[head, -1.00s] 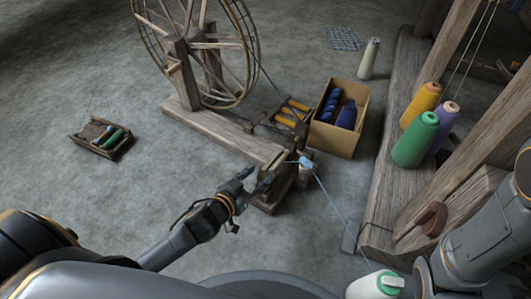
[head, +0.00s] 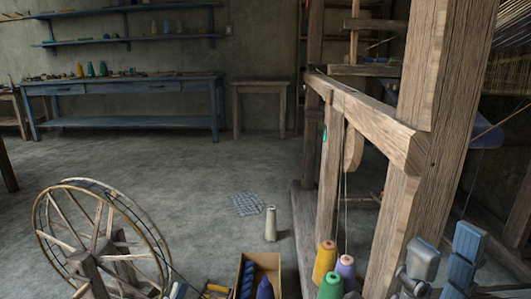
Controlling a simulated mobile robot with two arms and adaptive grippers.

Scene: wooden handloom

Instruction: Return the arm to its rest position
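My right gripper (head: 446,252) shows at the lower right edge, in front of the wooden loom frame (head: 415,150). Its grey-blue fingers point up with a gap between them, and nothing shows in the gap. The rest of that arm is mostly cut off by the picture's edge.
The spinning wheel (head: 103,240) stands at lower left. An open box (head: 262,262) with blue spools, a pale cone (head: 270,223) and yellow, purple and green thread cones (head: 325,261) are near the loom. A blue table (head: 130,88) stands at the back. The mid-floor is mostly clear.

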